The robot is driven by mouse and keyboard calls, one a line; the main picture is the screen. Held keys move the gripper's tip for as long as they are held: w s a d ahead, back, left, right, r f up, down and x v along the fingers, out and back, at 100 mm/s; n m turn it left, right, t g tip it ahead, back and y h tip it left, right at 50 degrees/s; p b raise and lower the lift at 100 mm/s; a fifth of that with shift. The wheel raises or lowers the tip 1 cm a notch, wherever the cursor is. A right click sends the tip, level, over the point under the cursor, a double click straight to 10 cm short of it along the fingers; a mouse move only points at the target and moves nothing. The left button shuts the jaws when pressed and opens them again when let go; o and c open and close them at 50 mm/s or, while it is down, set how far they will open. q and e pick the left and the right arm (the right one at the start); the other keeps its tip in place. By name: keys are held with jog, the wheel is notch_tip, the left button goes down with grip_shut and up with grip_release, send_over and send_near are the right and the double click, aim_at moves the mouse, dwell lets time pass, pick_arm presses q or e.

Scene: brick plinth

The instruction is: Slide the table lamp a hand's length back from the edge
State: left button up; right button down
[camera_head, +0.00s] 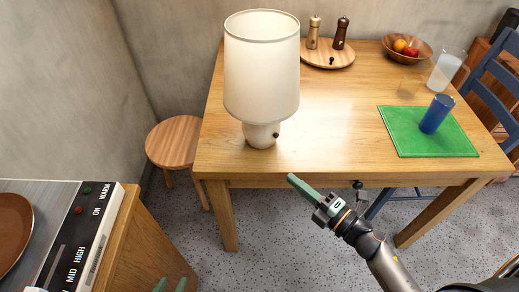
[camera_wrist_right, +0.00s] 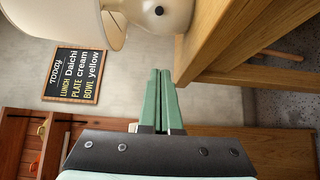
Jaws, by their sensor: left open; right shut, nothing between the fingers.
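The table lamp (camera_head: 262,75) has a cream shade and a rounded cream base with a dark knob. It stands upright on the wooden table (camera_head: 335,110), near its front edge and left end. My right gripper (camera_head: 292,179) is shut and empty, just in front of the table's edge, right of the lamp base and apart from it. In the right wrist view its green fingers (camera_wrist_right: 159,75) are together, with the lamp base (camera_wrist_right: 165,15) and table edge (camera_wrist_right: 225,40) beyond. My left gripper (camera_head: 170,286) shows only its open green fingertips at the bottom edge.
Behind the lamp is a round board (camera_head: 328,56) with two mills. A fruit bowl (camera_head: 407,46), a glass (camera_head: 446,70) and a blue cup (camera_head: 436,114) on a green mat (camera_head: 405,138) are farther right. A stool (camera_head: 174,143) stands left. The tabletop directly behind the lamp is partly hidden.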

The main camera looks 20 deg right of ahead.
jog(key=x, duration=0.4)
jog(key=d+x, duration=0.1)
jog(key=x, duration=0.3)
jog(key=w+d+x, duration=0.1)
jog(key=x, duration=0.3)
jog(key=shift+w+d, duration=0.2)
jog(key=shift+w, duration=0.35)
